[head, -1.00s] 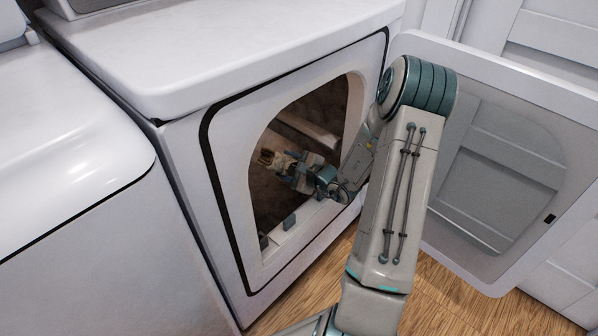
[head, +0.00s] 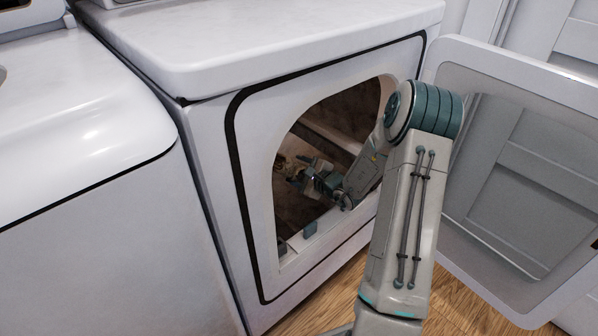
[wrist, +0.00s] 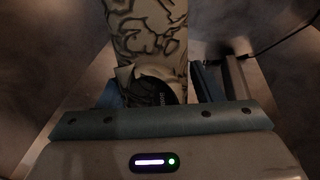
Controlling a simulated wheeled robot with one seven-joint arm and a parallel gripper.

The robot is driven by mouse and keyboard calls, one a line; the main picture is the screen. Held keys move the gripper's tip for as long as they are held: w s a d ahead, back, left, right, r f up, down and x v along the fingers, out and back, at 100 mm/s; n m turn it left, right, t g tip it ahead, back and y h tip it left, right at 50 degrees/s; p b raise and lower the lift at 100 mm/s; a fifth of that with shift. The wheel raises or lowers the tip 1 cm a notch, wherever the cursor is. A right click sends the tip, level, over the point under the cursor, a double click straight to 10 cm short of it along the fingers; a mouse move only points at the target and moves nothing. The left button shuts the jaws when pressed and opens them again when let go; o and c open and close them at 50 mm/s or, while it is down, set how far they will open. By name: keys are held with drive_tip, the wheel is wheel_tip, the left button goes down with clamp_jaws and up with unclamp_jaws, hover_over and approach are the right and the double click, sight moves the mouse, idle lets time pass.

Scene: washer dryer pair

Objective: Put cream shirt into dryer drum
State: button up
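The dryer drum (head: 345,110) is the dark brown space behind the round-topped opening of the white dryer (head: 262,190). My gripper (head: 302,172) is inside the drum, reached in through the opening. A small pale patch of the cream shirt (head: 283,161) shows at its fingertips, dim in the head view. In the wrist view the shirt (wrist: 150,32) is a cream strip with dark curved lines, running from between my fingers (wrist: 160,85) away into the drum. The fingers stand apart on either side of it. Whether they press on the cloth is hard to tell.
The dryer door (head: 455,160) stands wide open on the right, close to my arm. The opening's lower rim (head: 325,236) runs just under my wrist. A white washer (head: 80,170) stands at the left. Wood floor (head: 440,300) lies below.

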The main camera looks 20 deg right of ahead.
drive_tip(key=shift+o, duration=1.3)
drive_tip(key=p+v, duration=0.4)
drive_tip(key=v, duration=1)
